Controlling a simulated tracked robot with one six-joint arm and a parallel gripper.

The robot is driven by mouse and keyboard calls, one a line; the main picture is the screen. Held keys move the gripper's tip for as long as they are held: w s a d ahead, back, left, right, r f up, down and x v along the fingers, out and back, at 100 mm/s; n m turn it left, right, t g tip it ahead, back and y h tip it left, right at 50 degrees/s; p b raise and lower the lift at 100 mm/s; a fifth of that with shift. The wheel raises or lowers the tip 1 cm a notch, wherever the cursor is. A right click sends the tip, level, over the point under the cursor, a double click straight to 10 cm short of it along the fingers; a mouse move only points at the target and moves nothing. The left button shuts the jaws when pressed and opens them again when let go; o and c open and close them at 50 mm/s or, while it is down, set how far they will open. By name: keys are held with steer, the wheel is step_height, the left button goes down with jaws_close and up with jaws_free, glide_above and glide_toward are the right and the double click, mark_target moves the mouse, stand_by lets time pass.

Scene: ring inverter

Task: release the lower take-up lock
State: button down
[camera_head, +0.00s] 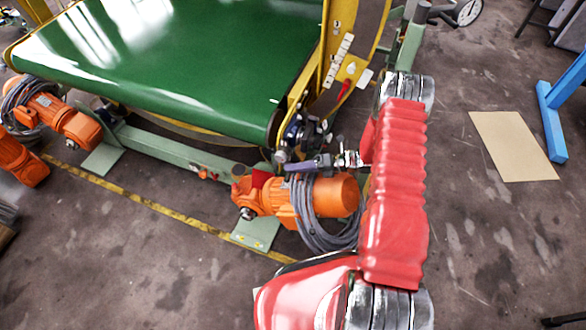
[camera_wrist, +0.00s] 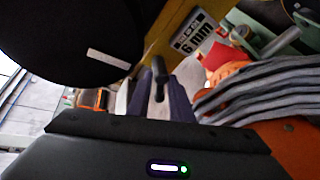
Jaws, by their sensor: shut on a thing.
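In the head view my gripper (camera_head: 310,165) is beside the lower front corner of the green conveyor, just above an orange motor. In the wrist view my gripper (camera_wrist: 159,100) has its two fingers close together. A dark lever with a rounded end (camera_wrist: 158,68) stands between them, and I take it as the take-up lock's handle. My gripper is shut on it. The lock's body and the base of the lever are hidden. In the head view the fingers and nearby fittings are too small to tell the lever apart.
The green conveyor belt (camera_head: 190,50) and yellow frame (camera_head: 333,45) stand close above. The orange motor (camera_head: 330,193) and coiled grey cables (camera_head: 318,232) sit right below. A green beam (camera_head: 170,155) runs left. Floor at right is open around a tan sheet (camera_head: 513,145) and blue stand (camera_head: 550,120).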

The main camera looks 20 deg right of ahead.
steer(key=shift+w+d+r, duration=0.1)
steer(key=shift+w+d, duration=0.25)
steer(key=shift+d, duration=0.05)
steer(key=c, duration=1.9)
jaws_free()
steer(key=shift+c, duration=0.2)
steer(key=shift+o, duration=0.7)
steer(key=shift+s+a, duration=0.15)
steer(key=shift+a, duration=0.05)
steer(key=shift+d, duration=0.1)
steer(key=v, duration=1.3)
steer(key=shift+s+d+r, duration=0.15)
steer(key=shift+s+d, duration=0.05)
steer(key=shift+d, duration=0.05)
